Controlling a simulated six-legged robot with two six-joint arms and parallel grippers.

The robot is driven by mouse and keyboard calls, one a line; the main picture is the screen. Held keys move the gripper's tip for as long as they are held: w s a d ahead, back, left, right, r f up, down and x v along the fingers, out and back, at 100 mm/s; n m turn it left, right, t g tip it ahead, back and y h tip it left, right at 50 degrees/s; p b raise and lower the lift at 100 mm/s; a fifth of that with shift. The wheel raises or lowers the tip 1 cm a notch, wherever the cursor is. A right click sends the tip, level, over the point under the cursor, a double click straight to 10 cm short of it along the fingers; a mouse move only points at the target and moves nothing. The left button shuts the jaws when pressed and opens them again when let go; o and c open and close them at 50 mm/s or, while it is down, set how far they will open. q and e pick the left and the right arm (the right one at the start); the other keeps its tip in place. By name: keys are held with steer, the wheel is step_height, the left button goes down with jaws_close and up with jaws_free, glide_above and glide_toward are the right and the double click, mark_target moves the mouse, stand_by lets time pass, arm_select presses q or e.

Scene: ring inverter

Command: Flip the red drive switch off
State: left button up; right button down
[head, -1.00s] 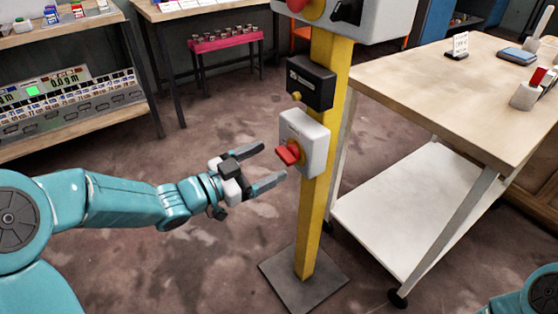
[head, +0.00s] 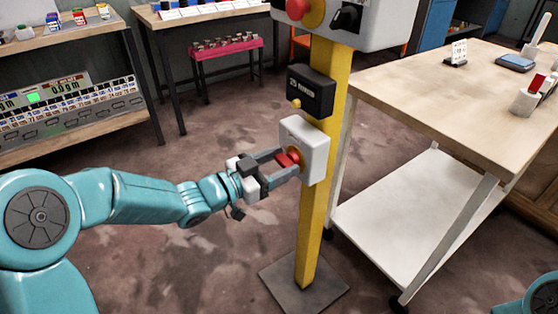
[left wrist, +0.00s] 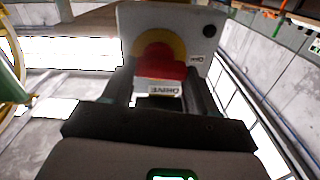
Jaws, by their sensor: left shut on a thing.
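The red drive switch (head: 287,159) sticks out from a light grey box (head: 316,150) on a yellow post. In the left wrist view the red handle (left wrist: 160,68) sits on a yellow disc, with a label reading DRIVE below it. My left gripper (head: 284,163) is at the switch, its two fingers on either side of the red handle and shut on it. The fingers hide part of the handle. My right gripper is not in view; only a piece of my right arm shows at the lower right corner.
The yellow post (head: 309,230) stands on a dark base plate (head: 304,284). A black box (head: 312,92) with a yellow knob is mounted just above the switch box. A wooden-topped cart (head: 440,90) stands close on the right. The floor left of the post is clear.

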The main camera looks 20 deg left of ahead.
arm_select(q)
steer(key=shift+r+n+p, duration=0.15)
steer(key=shift+n+p, duration=0.2)
steer(key=shift+n, duration=0.15)
steer(key=shift+f+n, duration=0.25)
steer(key=shift+n, duration=0.05)
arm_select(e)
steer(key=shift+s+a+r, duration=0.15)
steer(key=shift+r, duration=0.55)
arm_select(q)
steer(key=o, duration=1)
steer(key=shift+o, duration=0.2)
steer(key=shift+a, duration=0.1)
